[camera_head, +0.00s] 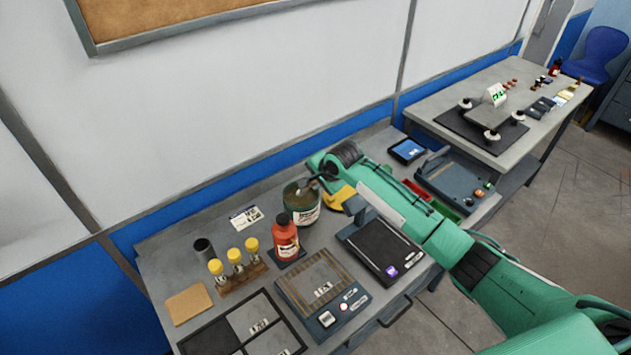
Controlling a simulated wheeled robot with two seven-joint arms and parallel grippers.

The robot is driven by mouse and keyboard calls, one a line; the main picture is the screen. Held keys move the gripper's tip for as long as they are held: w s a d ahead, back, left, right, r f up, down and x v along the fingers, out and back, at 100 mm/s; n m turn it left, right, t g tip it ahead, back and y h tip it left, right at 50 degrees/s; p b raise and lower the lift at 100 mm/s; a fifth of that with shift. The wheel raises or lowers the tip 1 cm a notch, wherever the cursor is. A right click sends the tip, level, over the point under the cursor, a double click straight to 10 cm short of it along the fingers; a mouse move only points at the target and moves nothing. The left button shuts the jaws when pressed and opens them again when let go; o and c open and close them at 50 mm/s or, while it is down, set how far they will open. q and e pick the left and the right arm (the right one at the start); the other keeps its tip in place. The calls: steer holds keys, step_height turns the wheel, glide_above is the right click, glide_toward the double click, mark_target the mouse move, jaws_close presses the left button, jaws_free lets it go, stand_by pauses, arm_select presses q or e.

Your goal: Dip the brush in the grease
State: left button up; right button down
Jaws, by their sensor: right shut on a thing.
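The grease tub (303,211) is a dark green-grey open can with a pale label, standing at the back of the bench. My right gripper (313,182) is at the tub's upper right rim and is shut on a thin thing, seemingly the brush. The brush is mostly hidden by the gripper and the tub wall, so I cannot tell whether its bristles touch the grease. My left gripper is not in view.
A red bottle (285,240) stands just in front of the tub. Yellow-capped vials (235,258) stand in a wooden rack to the left. A yellow thing (341,199) is right of the tub.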

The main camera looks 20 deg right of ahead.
steer(key=shift+f, duration=0.75)
stand_by(1.2)
steer(key=shift+r, duration=0.1)
step_height(320, 180, up, 7)
steer(key=p, duration=0.7)
stand_by(0.8)
